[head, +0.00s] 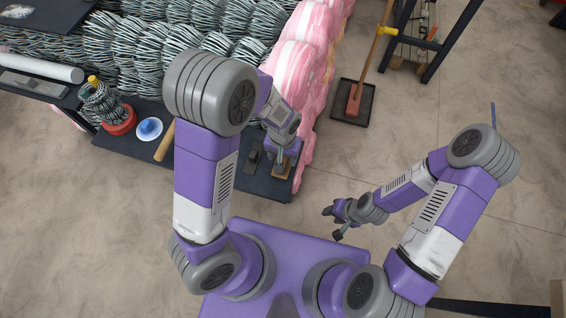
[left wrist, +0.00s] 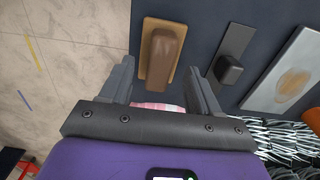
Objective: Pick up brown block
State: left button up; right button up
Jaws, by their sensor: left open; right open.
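The brown block (left wrist: 163,57) stands on a tan wooden base (left wrist: 147,72) on the dark tabletop, in the left wrist view. In the head view the tan base (head: 287,172) shows near the table's right end, partly hidden by my left gripper (head: 281,157). My left gripper also shows in the left wrist view (left wrist: 163,82); it is open and empty, with its fingers on either side of the block's near end and apart from it. My right gripper (head: 332,222) is open and empty over the floor, right of the table.
A black block on a dark plate (left wrist: 229,70) lies beside the brown block, with a metal plate (left wrist: 287,70) further right. A blue-and-white dish (head: 149,129) and a red-based coil (head: 118,122) sit at the table's left. Wire rolls (head: 140,60) and pink-wrapped rolls (head: 304,50) stand behind.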

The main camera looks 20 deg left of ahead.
aim_at(283, 160)
pick_arm(q)
notch_tip(283, 160, down, 3)
jog(key=shift+r+b, duration=0.1)
jog(key=shift+b, duration=0.25)
jog(key=shift+c, duration=0.3)
jog(key=c, duration=1)
jog(key=shift+r, duration=0.1)
notch_tip(283, 160, up, 10)
jog(key=p, duration=0.3)
jog(key=shift+p, duration=0.3)
